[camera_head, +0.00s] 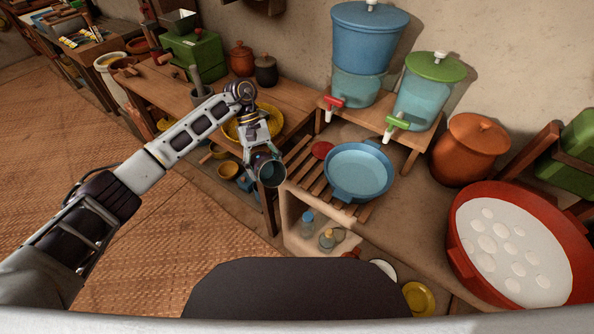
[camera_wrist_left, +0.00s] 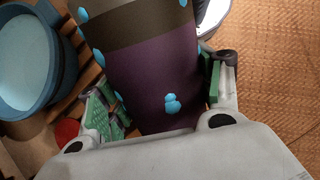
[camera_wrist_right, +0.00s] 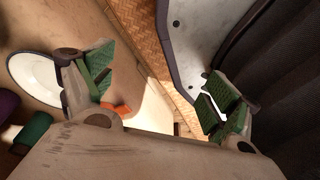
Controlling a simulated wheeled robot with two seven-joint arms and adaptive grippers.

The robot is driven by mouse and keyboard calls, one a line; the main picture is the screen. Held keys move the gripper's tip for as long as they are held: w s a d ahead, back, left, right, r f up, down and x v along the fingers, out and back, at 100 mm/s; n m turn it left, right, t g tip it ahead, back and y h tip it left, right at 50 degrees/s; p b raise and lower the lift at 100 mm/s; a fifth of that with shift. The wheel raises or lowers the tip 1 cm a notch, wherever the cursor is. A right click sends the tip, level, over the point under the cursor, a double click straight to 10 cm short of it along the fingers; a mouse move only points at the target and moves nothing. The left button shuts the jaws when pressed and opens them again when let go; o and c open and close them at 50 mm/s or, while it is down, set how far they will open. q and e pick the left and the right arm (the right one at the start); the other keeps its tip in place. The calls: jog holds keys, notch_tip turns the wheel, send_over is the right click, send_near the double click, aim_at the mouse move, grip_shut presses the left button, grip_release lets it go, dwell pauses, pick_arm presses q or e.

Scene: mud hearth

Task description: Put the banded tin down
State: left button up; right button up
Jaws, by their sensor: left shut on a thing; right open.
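The banded tin (camera_head: 270,174) hangs in my left gripper (camera_head: 262,152), in front of the gap between the wooden table and the slatted rack. In the left wrist view the tin (camera_wrist_left: 158,85) is dark purple with a grey-brown band and light blue spots. The green-padded fingers of my left gripper (camera_wrist_left: 160,98) are shut on its two sides. Its far end runs out of that view. I cannot tell its exact height over what lies below. My right gripper (camera_wrist_right: 165,95) shows only in the right wrist view, open with nothing between its fingers.
A blue basin (camera_head: 359,168) stands on the slatted rack (camera_head: 308,176), below two water dispensers (camera_head: 362,45). The wooden table (camera_head: 292,98) holds a yellow basket, lidded pots and a green box. A red tray (camera_head: 463,250) with white rounds is at the right. Bottles (camera_head: 307,222) stand low near the front.

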aim_at(276, 168)
pick_arm(q)
jog(key=d, duration=0.1)
jog(key=d+n+h+b, duration=0.1)
jog(key=w+d+n+b, duration=0.1)
jog(key=shift+w+d+f+h, duration=0.1)
jog(key=shift+d+f+h, duration=0.05)
jog(key=shift+f+h, duration=0.2)
jog(key=w+d+r+n+t+h+b, duration=0.2)
jog(key=w+d+n+t+h+b, duration=0.2)
jog(key=d+n+h+b, duration=0.5)
pick_arm(e)
jog(key=w+a+r+t+y+b, duration=0.1)
jog(key=w+a+r, duration=0.2)
jog(key=w, duration=0.3)
jog(key=w+a+r, duration=0.2)
jog(key=w+r, duration=0.1)
jog(key=w, duration=0.2)
pick_arm(q)
jog(key=w+a+r+n+t+h+b, duration=0.1)
jog(key=w+a+n+t+h+b, duration=0.1)
jog(key=w+n+t+b, duration=0.3)
jog(key=shift+w+a+r+n+t+b, duration=0.45)
jog(key=shift+t+b, duration=1.55)
jog(key=shift+b, duration=1.05)
pick_arm(e)
notch_tip(276, 168, up, 10)
jog(key=w+a+t+y, duration=0.1)
jog(key=w+a, duration=0.1)
jog(key=shift+w+a+t, duration=0.25)
jog(key=shift+t, duration=0.05)
